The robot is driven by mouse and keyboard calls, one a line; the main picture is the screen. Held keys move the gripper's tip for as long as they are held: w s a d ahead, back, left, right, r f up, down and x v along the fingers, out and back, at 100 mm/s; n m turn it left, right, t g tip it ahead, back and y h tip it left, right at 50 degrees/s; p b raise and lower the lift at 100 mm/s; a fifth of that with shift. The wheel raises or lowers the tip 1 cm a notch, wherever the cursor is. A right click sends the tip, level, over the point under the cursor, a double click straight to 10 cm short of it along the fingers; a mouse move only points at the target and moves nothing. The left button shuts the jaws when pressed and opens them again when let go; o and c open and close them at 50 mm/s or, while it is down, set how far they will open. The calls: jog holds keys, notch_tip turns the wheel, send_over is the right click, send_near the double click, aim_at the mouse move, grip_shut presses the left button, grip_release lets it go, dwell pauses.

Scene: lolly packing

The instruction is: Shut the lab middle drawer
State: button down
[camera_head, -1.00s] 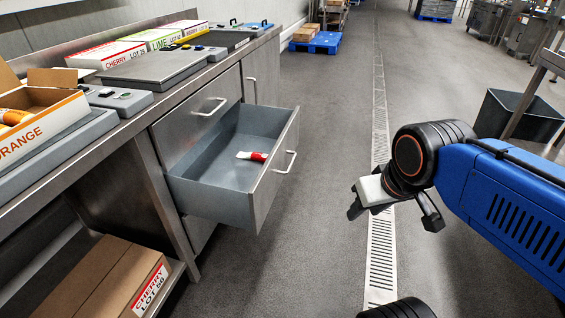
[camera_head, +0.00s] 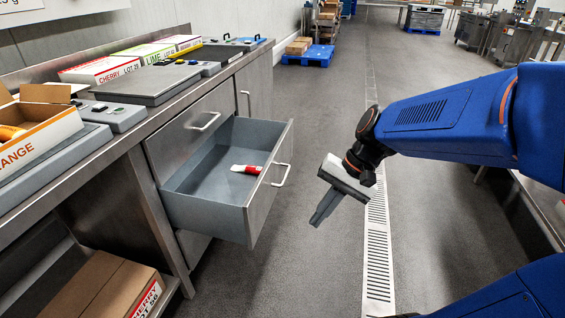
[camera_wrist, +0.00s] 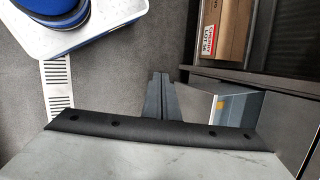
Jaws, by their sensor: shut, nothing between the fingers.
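The middle drawer (camera_head: 251,203) of the steel cabinet is pulled well open, with its grey inside showing. A red and white tube (camera_head: 247,169) lies on its floor. The drawer's bar handle (camera_head: 281,175) is on its front face. My gripper (camera_head: 318,222) is shut and empty, in front of the drawer and to the right of the handle, pointing down and apart from it. In the wrist view my shut fingers (camera_wrist: 159,78) show, with part of the open drawer (camera_wrist: 195,106) just to their right.
The counter above holds an open orange carton (camera_head: 38,137), flavour boxes (camera_head: 100,69) and grey scales (camera_head: 148,84). A carton (camera_head: 100,290) sits on the shelf below. The floor by the drain grate (camera_head: 378,250) is clear. A blue pallet (camera_head: 318,56) lies far back.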

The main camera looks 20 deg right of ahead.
jog(key=w+a+f+m+y, duration=0.1)
jog(key=w+m+y, duration=0.3)
jog(key=w, duration=0.4)
jog(key=m+t+y, duration=0.6)
jog(key=m+t, duration=0.3)
jog(key=m, duration=0.5)
send_near(273, 160)
jog(key=x, duration=0.6)
jog(key=shift+w+a+f, duration=0.1)
jog(key=shift+w, duration=0.2)
jog(key=x, duration=3)
jog(key=shift+w, duration=0.15)
jog(key=shift+a+r, duration=0.2)
jog(key=shift+r, duration=0.05)
